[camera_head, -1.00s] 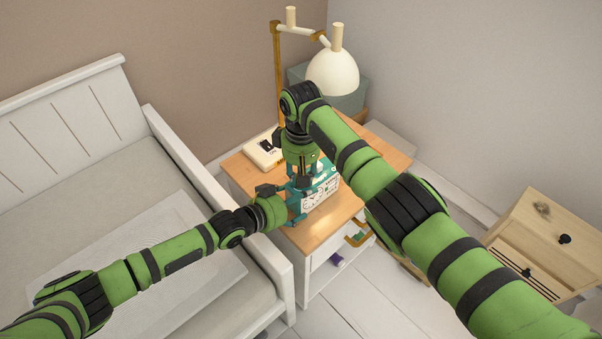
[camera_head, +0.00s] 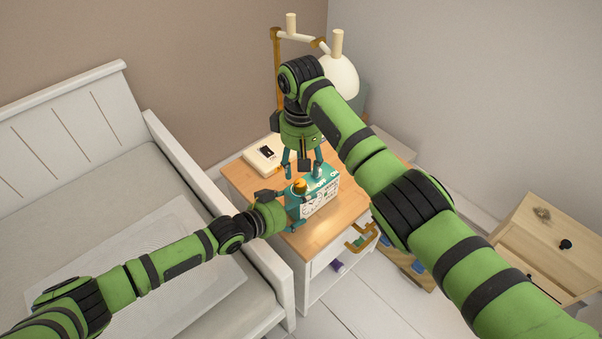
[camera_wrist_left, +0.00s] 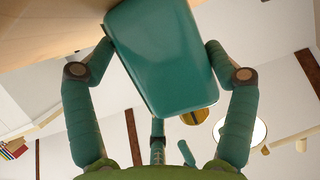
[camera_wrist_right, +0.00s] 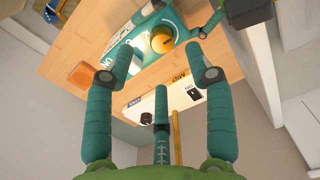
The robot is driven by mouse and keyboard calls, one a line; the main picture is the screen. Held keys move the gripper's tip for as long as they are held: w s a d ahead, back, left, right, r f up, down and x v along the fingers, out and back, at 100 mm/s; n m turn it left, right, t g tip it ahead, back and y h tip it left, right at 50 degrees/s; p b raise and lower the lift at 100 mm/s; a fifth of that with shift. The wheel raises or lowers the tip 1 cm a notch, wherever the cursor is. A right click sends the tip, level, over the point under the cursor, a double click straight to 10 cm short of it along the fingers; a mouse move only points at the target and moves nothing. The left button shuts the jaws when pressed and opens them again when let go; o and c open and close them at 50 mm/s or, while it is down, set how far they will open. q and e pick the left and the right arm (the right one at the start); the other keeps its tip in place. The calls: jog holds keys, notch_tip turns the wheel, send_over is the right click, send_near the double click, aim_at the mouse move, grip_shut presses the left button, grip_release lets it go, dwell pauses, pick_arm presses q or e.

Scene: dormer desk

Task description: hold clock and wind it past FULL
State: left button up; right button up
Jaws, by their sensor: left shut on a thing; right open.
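The clock (camera_head: 321,196) is a teal box with a white front face, standing on the wooden nightstand top. An orange-yellow knob (camera_head: 300,186) sits on its top, and the knob also shows in the right wrist view (camera_wrist_right: 161,41). My left gripper (camera_head: 290,207) is shut on the clock's left end; in the left wrist view the teal casing (camera_wrist_left: 162,60) lies between its fingers. My right gripper (camera_head: 303,172) is open and empty, pointing down above and just behind the clock. In the right wrist view its fingers (camera_wrist_right: 160,62) are spread, apart from the knob. The dial reading is too small to tell.
A cream box (camera_head: 263,158) with a dark switch lies behind the clock on the nightstand (camera_head: 318,238). A lamp (camera_head: 338,76) stands at the back. The bed (camera_head: 180,165) is at left, a wooden cabinet (camera_head: 545,240) at right. The nightstand's front edge is clear.

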aim_at(300, 182)
jog(key=shift+r, duration=0.9)
notch_tip(300, 182, down, 8)
jog(key=n, duration=0.4)
jog(key=shift+w+a+f, duration=0.15)
jog(key=shift+f, duration=0.05)
grip_shut()
